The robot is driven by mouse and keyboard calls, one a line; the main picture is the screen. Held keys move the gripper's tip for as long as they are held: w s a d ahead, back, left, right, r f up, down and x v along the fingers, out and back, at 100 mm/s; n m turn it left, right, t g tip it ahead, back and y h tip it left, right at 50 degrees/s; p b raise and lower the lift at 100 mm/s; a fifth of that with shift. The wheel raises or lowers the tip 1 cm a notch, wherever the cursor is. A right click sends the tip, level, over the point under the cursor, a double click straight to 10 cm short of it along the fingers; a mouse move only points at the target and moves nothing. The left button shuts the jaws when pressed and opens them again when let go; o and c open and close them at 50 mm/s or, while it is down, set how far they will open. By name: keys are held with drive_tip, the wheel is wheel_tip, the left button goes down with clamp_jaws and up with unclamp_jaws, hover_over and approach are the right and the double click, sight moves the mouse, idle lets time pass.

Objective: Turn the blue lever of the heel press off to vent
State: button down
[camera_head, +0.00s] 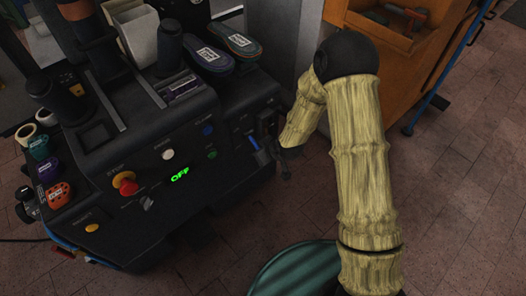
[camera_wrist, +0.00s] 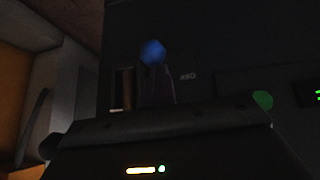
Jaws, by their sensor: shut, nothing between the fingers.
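The blue lever (camera_head: 259,156) is on the right part of the heel press's (camera_head: 150,215) dark front panel. In the wrist view its blue end (camera_wrist: 152,52) shows near the upper middle, with a dim pale label to its right. My gripper (camera_head: 284,164) is shut and empty, just right of the lever in the head view. In the wrist view dark gripper parts (camera_wrist: 158,96) overlap the area below the blue end. The picture is too dark to tell whether they touch the lever.
The panel carries a green display reading OFF (camera_head: 180,175), a green button (camera_head: 212,154), a blue button (camera_head: 207,130) and a red stop button (camera_head: 126,183). An orange cabinet (camera_head: 390,40) stands behind right. A round green object (camera_head: 300,270) is at the bottom. Brick floor is open at right.

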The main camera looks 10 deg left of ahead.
drive_tip(key=shift+w+d+f, duration=0.1)
drive_tip(key=shift+d+f, duration=0.25)
drive_tip(key=shift+f, duration=0.1)
drive_tip(key=shift+r, duration=0.1)
drive_tip(key=shift+r+p, duration=0.2)
drive_tip(key=shift+p, duration=0.15)
drive_tip(key=s+d+r+p, duration=0.5)
drive_tip(key=s+d+r, duration=0.1)
drive_tip(key=s+r, duration=0.2)
drive_tip(key=shift+s+d, duration=0.2)
drive_tip(key=shift+d, duration=0.2)
drive_tip(key=shift+w, duration=0.15)
